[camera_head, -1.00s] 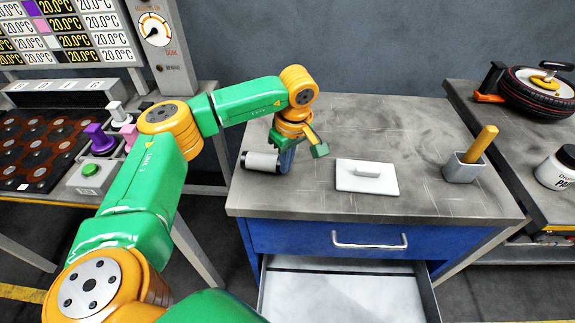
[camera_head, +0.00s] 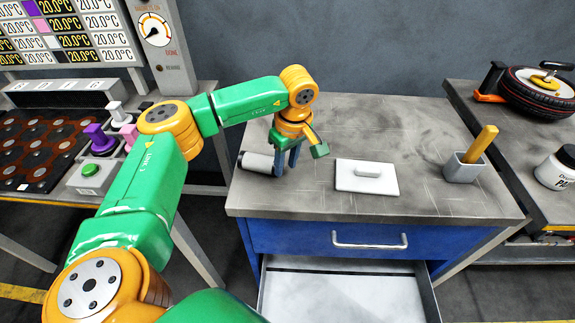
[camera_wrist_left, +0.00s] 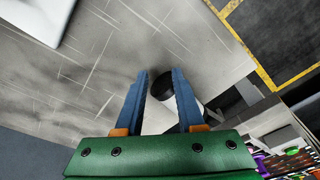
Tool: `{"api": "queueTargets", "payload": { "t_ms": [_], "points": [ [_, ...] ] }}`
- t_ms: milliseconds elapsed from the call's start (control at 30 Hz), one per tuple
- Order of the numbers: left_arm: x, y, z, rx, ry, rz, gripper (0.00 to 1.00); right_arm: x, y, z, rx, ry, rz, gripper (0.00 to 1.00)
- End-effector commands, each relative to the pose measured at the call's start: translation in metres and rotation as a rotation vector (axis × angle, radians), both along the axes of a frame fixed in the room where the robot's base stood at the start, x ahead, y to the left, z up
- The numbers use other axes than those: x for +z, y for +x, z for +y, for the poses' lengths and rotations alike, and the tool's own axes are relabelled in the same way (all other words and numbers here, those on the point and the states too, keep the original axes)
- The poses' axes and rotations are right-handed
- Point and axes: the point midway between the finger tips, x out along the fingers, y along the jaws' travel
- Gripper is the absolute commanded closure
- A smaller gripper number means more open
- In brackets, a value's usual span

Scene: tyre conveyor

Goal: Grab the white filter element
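The white filter element (camera_head: 256,163), a short cylinder, lies on its side near the left edge of the grey worktop. My left gripper (camera_head: 286,168) points down at its right end. Its two blue-grey fingers are apart. In the left wrist view, the filter's white body (camera_wrist_left: 160,118) and a black end show between and behind the open fingers of the left gripper (camera_wrist_left: 160,76); part is hidden by the right-hand finger. I cannot tell whether a finger touches it. My right gripper is not in view.
A white lidded block (camera_head: 366,184) lies right of the gripper. A grey cup (camera_head: 462,169) with a yellow stick stands farther right. The worktop (camera_head: 390,125) is otherwise clear. Below it, a drawer (camera_head: 340,296) stands open. A button panel (camera_head: 90,176) is at left.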

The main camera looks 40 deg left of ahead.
Motion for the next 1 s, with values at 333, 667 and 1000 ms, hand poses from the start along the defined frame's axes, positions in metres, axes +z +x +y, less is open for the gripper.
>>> {"api": "queueTargets", "payload": {
  "t_ms": [333, 667, 1000],
  "points": [
    [0.0, 0.0, 0.0, 0.0, 0.0, 0.0, 0.08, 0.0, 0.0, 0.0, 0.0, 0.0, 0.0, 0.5],
    [0.027, 0.002, -0.007, -0.001, -0.002, -0.006, 0.08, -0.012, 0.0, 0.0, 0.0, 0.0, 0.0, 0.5],
    [0.07, 0.005, -0.022, 0.012, -0.001, -0.001, 0.08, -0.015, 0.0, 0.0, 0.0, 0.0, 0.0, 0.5]
  ]
}}
